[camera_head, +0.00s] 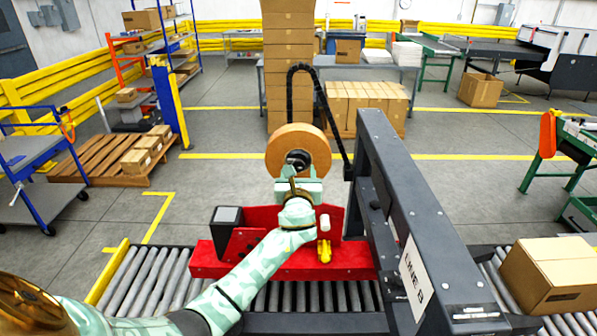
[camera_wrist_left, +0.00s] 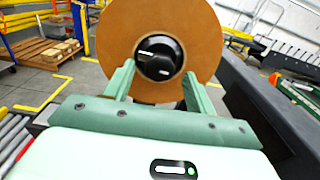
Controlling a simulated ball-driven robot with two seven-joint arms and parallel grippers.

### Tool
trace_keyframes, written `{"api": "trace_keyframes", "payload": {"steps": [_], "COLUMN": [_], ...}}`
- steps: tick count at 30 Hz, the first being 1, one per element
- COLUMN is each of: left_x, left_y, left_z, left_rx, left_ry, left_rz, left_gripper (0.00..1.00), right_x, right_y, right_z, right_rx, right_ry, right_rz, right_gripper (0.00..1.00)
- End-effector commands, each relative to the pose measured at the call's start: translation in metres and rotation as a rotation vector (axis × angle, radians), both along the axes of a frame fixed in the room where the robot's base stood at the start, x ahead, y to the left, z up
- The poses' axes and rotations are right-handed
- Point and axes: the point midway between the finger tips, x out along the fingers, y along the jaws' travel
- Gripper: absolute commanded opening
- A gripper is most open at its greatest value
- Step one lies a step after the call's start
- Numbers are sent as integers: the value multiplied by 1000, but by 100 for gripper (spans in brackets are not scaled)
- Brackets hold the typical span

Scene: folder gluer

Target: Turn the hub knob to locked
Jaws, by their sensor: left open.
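The hub knob (camera_head: 298,160) is a black round piece at the centre of a brown tape roll (camera_head: 313,145). In the left wrist view the knob (camera_wrist_left: 159,57) shows two light marks on its face, and the brown roll (camera_wrist_left: 205,35) surrounds it. My left gripper (camera_head: 298,173) is in front of the knob. In the left wrist view its two green fingers (camera_wrist_left: 158,80) stand apart, one toward each side of the knob's lower part. I cannot tell whether they touch it. My right gripper is not in view.
A red machine base (camera_head: 340,262) sits over a roller conveyor (camera_head: 150,278). A dark grey beam (camera_head: 400,210) stands close on the right of the roll. A cardboard box (camera_head: 550,275) lies on the rollers at the right. Stacked boxes (camera_head: 289,60) stand behind.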

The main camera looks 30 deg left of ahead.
Motion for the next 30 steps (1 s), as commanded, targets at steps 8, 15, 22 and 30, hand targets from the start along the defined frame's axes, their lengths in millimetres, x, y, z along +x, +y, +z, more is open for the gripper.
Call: {"api": "trace_keyframes", "payload": {"steps": [8,15,22,30], "left_x": [5,5,5,5], "left_y": [3,3,3,3], "left_z": [0,0,0,-1], "left_rx": [-1,-1,-7,-86], "left_ry": [-1,-1,-4,-53], "left_rz": [0,0,0,1], "left_gripper": [56,11,11,12], "right_x": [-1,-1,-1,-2], "right_y": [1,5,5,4], "right_z": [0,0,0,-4], "right_rx": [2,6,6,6], "right_ry": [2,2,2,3], "right_rz": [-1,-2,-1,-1], "right_gripper": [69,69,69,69]}}
